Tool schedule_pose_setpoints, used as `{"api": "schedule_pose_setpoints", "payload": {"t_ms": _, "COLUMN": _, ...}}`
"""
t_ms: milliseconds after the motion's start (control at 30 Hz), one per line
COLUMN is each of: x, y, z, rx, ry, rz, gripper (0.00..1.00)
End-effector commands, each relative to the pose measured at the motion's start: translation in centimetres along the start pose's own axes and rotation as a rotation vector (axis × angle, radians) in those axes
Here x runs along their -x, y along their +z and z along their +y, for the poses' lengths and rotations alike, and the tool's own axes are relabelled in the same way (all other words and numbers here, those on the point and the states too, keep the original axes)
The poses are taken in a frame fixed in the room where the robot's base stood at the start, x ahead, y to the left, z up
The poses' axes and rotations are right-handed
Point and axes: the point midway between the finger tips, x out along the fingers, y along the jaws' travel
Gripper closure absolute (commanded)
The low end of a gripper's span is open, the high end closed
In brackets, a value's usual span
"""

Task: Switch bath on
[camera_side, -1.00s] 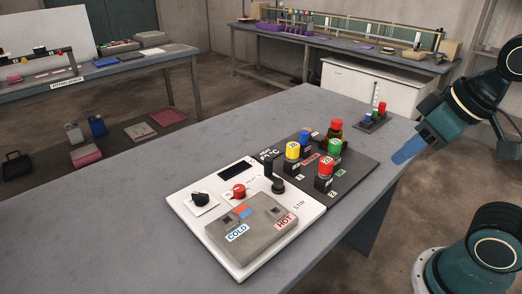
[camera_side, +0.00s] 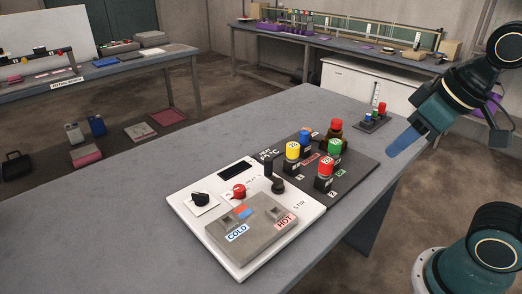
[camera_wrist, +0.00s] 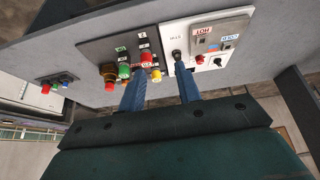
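The bath unit (camera_side: 205,222) is a white panel on the grey table, with a black knob (camera_side: 200,199), a red knob (camera_side: 238,190), a dark display (camera_side: 236,170) and an upright black lever (camera_side: 269,171) near "STIR" lettering. A grey block (camera_side: 252,228) on it is marked COLD and HOT. In the wrist view the bath unit (camera_wrist: 179,32) shows upside down at the top, beyond the right finger. My gripper (camera_wrist: 161,88) has its two blue fingers apart with nothing between them.
The table's left part (camera_side: 120,185) is clear.

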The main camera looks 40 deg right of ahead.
Motion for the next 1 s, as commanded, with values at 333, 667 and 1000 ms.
{"api": "schedule_pose_setpoints", "payload": {"t_ms": 333, "x": -0.4, "y": -6.7, "z": -1.5, "rx": 0.089, "ry": -0.028, "rz": -0.078, "gripper": 0.66}}
{"api": "schedule_pose_setpoints", "payload": {"t_ms": 667, "x": -2.6, "y": -13.5, "z": -4.0, "rx": 0.185, "ry": -0.056, "rz": -0.157, "gripper": 0.66}}
{"api": "schedule_pose_setpoints", "payload": {"t_ms": 1000, "x": -6.9, "y": -19.4, "z": -7.6, "rx": 0.285, "ry": -0.082, "rz": -0.237, "gripper": 0.66}}
